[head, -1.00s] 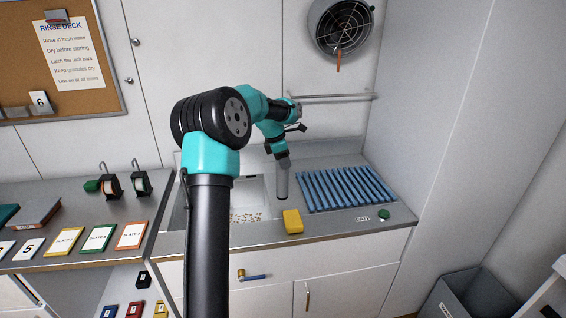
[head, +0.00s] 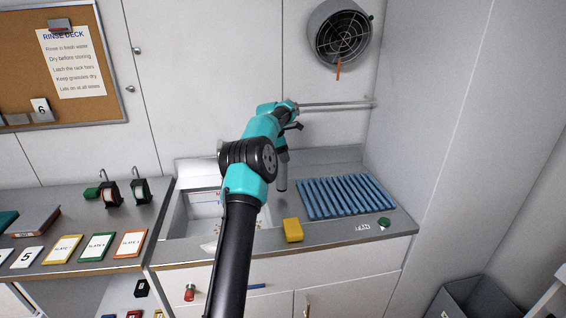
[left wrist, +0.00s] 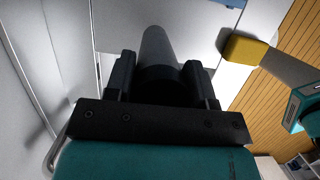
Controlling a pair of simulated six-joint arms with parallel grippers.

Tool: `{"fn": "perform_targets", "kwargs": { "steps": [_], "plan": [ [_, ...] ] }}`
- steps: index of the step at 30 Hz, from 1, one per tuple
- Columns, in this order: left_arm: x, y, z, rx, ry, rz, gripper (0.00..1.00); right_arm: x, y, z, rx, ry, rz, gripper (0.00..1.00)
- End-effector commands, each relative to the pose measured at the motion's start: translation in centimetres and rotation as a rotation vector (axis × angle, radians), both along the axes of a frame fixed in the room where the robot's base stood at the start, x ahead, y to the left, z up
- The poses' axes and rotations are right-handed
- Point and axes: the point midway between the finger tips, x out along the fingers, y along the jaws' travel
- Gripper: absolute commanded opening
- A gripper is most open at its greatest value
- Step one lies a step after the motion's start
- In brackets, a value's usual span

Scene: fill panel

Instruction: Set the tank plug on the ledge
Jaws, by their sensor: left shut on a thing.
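A grey cylinder (head: 282,177), which I take to be the tank plug, hangs upright from my left gripper (head: 282,157) above the sink's right side. In the left wrist view the cylinder (left wrist: 158,48) sits between the two dark fingers of the gripper (left wrist: 158,75), which is shut on it. In the head view my own arm partly hides the gripper. A raised grey ledge (head: 330,157) runs along the back of the sink counter. The cylinder appears apart from the counter. My right gripper is not in view.
A blue slatted rack (head: 345,196) and a green knob (head: 384,222) are to the right. A rail (head: 335,106) and fan (head: 340,32) are on the wall.

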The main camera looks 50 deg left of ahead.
Motion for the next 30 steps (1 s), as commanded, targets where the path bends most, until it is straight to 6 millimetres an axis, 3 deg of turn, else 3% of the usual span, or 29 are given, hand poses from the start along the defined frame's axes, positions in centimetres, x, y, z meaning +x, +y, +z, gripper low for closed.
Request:
{"fn": "perform_targets", "kwargs": {
  "steps": [17, 30],
  "plan": [
    [0.8, 0.9, -0.1, 0.001, -0.001, -0.001, 0.0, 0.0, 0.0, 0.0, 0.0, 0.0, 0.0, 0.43],
    [0.8, 0.9, -3.6, 0.001, -0.002, -0.001, 0.0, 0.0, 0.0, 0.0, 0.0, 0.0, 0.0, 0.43]
  ]
}}
